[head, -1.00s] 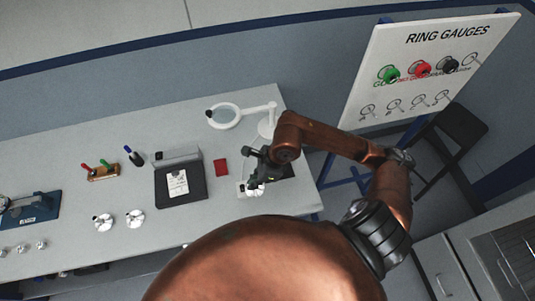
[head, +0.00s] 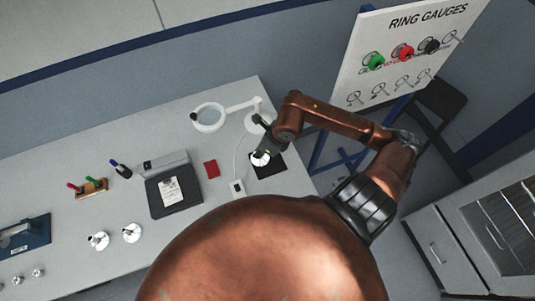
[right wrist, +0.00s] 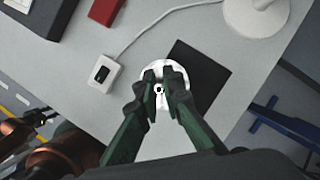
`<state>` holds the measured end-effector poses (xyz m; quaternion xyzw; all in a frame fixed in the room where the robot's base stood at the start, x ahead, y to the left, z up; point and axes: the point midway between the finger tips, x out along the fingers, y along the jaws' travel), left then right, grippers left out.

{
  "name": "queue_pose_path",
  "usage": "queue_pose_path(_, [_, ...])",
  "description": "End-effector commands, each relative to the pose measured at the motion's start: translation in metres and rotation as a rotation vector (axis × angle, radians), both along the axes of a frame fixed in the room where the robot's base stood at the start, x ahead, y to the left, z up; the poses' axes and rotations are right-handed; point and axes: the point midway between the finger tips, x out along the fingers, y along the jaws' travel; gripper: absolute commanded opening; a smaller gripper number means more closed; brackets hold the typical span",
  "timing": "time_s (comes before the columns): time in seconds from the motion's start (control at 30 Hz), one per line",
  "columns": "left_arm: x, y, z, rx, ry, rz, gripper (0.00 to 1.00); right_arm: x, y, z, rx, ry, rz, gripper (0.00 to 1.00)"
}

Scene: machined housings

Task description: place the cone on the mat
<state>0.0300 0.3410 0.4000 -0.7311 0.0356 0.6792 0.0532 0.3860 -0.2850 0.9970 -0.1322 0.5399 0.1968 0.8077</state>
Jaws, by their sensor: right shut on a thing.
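The mat (head: 270,172) is a black square near the right end of the table; it also shows in the right wrist view (right wrist: 211,72). My right gripper (head: 260,152) is shut on a pale round piece with a small central knob, which I take to be the cone (head: 260,160). In the right wrist view my fingertips (right wrist: 160,88) close on the knob of the cone (right wrist: 151,70). The cone overlaps the mat's left edge there; its height above the mat is hard to tell. My left gripper is not in view.
A white magnifier lamp (head: 209,118) stands behind the mat. A small white box (head: 237,188) with a cable lies left of it, then a red block (head: 211,169) and a dark case (head: 174,195). Two similar pale round pieces, one here (head: 132,233), stand farther left.

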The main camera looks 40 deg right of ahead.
Motion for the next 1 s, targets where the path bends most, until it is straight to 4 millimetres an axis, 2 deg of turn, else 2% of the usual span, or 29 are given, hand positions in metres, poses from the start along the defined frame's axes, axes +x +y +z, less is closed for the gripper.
queue_pose_path(0.03, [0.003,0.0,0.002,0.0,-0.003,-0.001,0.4,-0.001,-0.008,-0.012,0.003,0.009,-0.006,0.0])
queue_pose_path(0.2, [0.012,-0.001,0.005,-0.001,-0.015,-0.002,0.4,0.001,-0.028,-0.037,0.003,0.005,-0.003,0.0])
queue_pose_path(0.53, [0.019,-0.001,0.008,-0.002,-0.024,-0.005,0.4,0.004,-0.045,-0.058,0.002,0.004,-0.003,0.0])
queue_pose_path(0.73, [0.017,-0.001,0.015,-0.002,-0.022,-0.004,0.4,0.004,-0.043,-0.084,0.004,0.001,-0.001,0.0])
queue_pose_path(1.0, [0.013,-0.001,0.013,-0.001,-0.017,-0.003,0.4,0.004,-0.044,-0.087,0.002,0.001,0.001,0.0])
